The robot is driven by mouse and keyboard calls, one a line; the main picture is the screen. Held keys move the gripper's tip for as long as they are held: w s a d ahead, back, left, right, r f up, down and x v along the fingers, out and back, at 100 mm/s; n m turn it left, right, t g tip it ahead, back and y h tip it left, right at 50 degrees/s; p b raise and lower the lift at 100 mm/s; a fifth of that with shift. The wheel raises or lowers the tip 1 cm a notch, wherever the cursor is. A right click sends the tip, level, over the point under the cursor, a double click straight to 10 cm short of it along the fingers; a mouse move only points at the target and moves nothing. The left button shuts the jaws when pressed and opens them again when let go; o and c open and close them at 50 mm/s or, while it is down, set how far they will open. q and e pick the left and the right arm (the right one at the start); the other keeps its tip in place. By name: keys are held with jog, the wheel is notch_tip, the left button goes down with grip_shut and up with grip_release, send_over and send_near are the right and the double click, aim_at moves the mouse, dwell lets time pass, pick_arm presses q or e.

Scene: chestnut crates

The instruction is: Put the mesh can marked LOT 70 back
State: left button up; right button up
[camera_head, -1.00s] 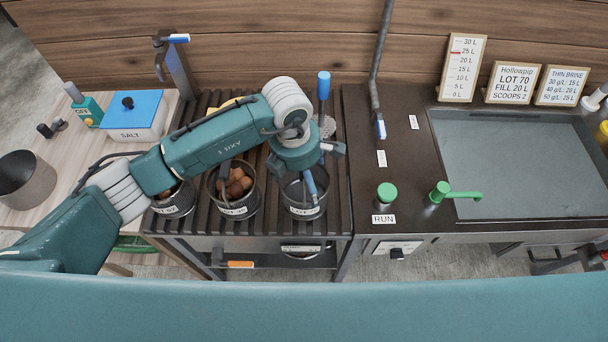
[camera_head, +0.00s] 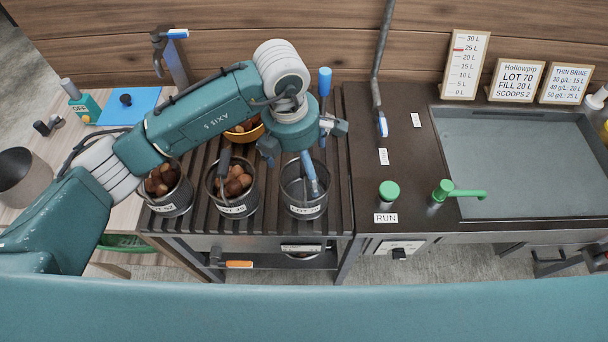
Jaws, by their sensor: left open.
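Three mesh cans stand in a row on the dark slatted rack. The right can (camera_head: 291,197) looks empty and has a blue grip (camera_head: 310,173) on its handle; its label begins LOT, but I cannot read the number. The middle can (camera_head: 216,192), labelled about LOT 35, and the left can (camera_head: 181,201), labelled about LOT 52, hold brown chestnuts. My left gripper (camera_head: 302,140) is open and empty, its fingers apart above and behind the right can's blue grip. My right gripper is not in view.
An orange bowl (camera_head: 256,133) of chestnuts is partly behind my left arm. A blue-handled tool (camera_head: 324,82) stands behind the gripper. The counter to the right holds a RUN button (camera_head: 389,190), a green tap (camera_head: 445,190) and a basin (camera_head: 520,160). An orange grip (camera_head: 239,264) shows below the rack.

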pick_arm(q)
notch_tip(320, 180, up, 6)
jog(key=b, duration=0.1)
jog(key=shift+s+a+r+b, duration=0.15)
jog(key=shift+a+r+b, duration=0.1)
jog(key=shift+a+b, duration=0.1)
